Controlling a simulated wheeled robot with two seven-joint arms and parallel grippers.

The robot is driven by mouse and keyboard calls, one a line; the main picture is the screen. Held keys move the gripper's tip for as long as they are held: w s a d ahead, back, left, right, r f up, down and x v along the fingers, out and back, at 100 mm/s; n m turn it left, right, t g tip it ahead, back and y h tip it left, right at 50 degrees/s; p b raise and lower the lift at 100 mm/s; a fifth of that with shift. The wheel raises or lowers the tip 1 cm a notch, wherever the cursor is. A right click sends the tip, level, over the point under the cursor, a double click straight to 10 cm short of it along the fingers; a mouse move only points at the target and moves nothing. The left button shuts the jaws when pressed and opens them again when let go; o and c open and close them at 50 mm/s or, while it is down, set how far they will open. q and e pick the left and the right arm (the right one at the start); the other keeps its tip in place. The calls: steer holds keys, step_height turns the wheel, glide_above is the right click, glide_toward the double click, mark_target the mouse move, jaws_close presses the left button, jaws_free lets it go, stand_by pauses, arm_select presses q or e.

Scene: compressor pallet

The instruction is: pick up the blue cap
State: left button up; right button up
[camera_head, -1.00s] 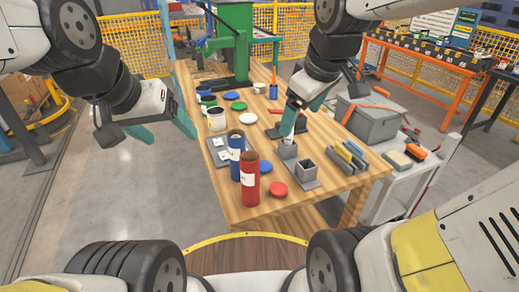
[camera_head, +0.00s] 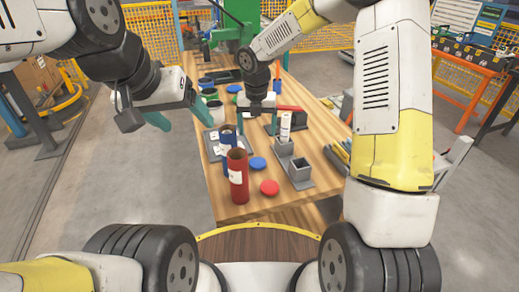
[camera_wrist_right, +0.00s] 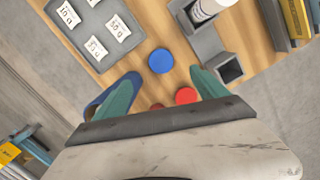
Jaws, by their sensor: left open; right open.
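The blue cap (camera_head: 257,163) lies flat on the wooden table, right of the blue and red tubes. It also shows in the right wrist view (camera_wrist_right: 161,61), between and beyond the fingertips. My right gripper (camera_head: 257,127) is open and empty above the table, behind the cap in the head view. Its teal fingers (camera_wrist_right: 165,73) are apart and do not appear to touch the cap. My left gripper (camera_head: 186,117) is open and empty over the table's left edge.
The red cap (camera_head: 269,187) lies close to the blue cap. The red tube (camera_head: 237,182) and blue tube (camera_head: 228,140) stand upright to the left. A grey holder (camera_head: 301,172) with a white bottle (camera_head: 285,125) stands right. A grey tray (camera_wrist_right: 92,25) holds labelled cards.

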glide_toward(258, 162)
steer(key=shift+f, duration=0.5)
steer(key=f, duration=0.5)
steer(key=w+f, duration=0.1)
steer(key=f, duration=0.1)
steer(key=shift+f, duration=0.25)
steer(key=c, duration=1.4)
